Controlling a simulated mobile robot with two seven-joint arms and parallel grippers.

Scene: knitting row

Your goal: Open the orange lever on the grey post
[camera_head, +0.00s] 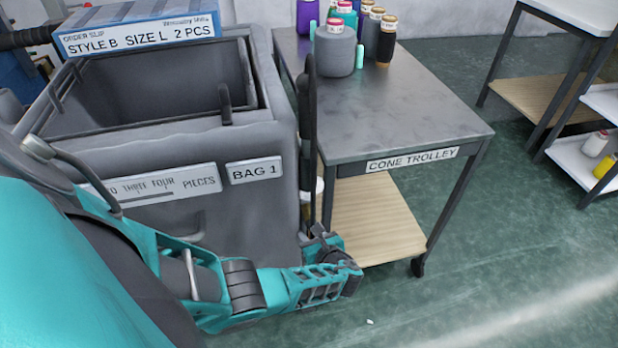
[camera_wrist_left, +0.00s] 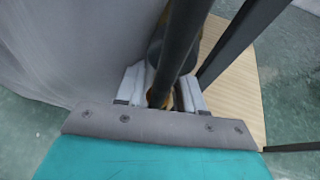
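The grey post (camera_head: 308,125) stands upright between the grey bag and the trolley in the head view. It also runs down from the top of the left wrist view (camera_wrist_left: 184,35). A small patch of the orange lever (camera_wrist_left: 158,98) shows low beside the post in the left wrist view; the rest is hidden. My left gripper (camera_head: 335,248) is low at the post's foot area. In the left wrist view its pale fingers (camera_wrist_left: 160,92) stand on either side of the orange patch and the post. Whether they press on the lever cannot be told. My right gripper is out of view.
A large grey bag (camera_head: 240,205) labelled BAG 1 stands left of the post. The cone trolley (camera_head: 420,110) with several yarn cones stands right of it, its wooden lower shelf (camera_head: 372,225) close to my gripper. Green floor (camera_head: 490,255) is open at the right.

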